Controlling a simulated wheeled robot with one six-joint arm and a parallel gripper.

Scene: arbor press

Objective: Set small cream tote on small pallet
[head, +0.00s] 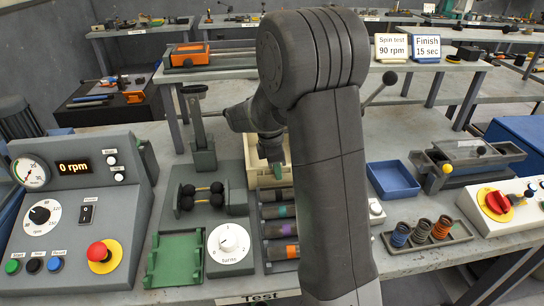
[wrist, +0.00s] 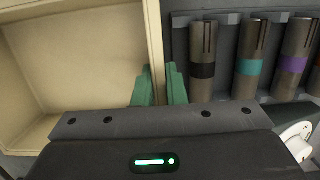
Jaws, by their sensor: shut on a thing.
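The small cream tote (head: 254,172) shows in the head view behind and left of my arm, by the rack of dark cylinders. In the wrist view the cream tote (wrist: 75,60) fills the upper left, and what shows of its inside is empty. My gripper (wrist: 158,78) has its green fingers shut on the tote's right wall, one on each side. In the head view a green fingertip of my gripper (head: 279,171) shows at the tote's right side. I cannot tell whether the tote is lifted. A green slatted frame (head: 163,282), likely the small pallet, lies empty at the front left.
The rack (head: 263,243) holds several cylinders with coloured bands, close to the tote. A press post (head: 203,155), a dumbbell-like part (head: 201,196) and a white dial box (head: 229,247) stand left of it. A blue tray (head: 392,179) and coil springs (head: 421,231) are at right.

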